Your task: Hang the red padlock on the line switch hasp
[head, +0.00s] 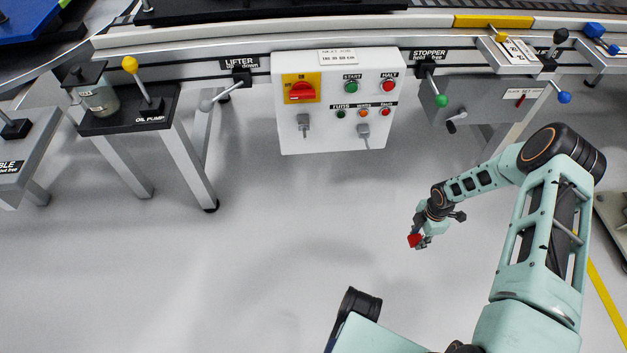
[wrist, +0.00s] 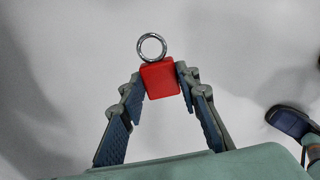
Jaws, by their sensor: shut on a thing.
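The red padlock (wrist: 161,80) is between the fingertips of my gripper (wrist: 160,84) in the wrist view. Its metal shackle ring (wrist: 152,47) points away from the palm and stands clear of the fingers. In the head view the padlock (head: 414,240) shows as a small red block at the end of my gripper (head: 420,242), held over open floor. The line switch is a red rotary handle (head: 302,91) on a yellow plate, at the upper left of the white control box (head: 335,130). My gripper is below and right of the box in the picture, apart from it. The hasp is too small to make out.
The lifter lever (head: 222,90) and oil pump stand (head: 130,115) are left. Floor in front is clear.

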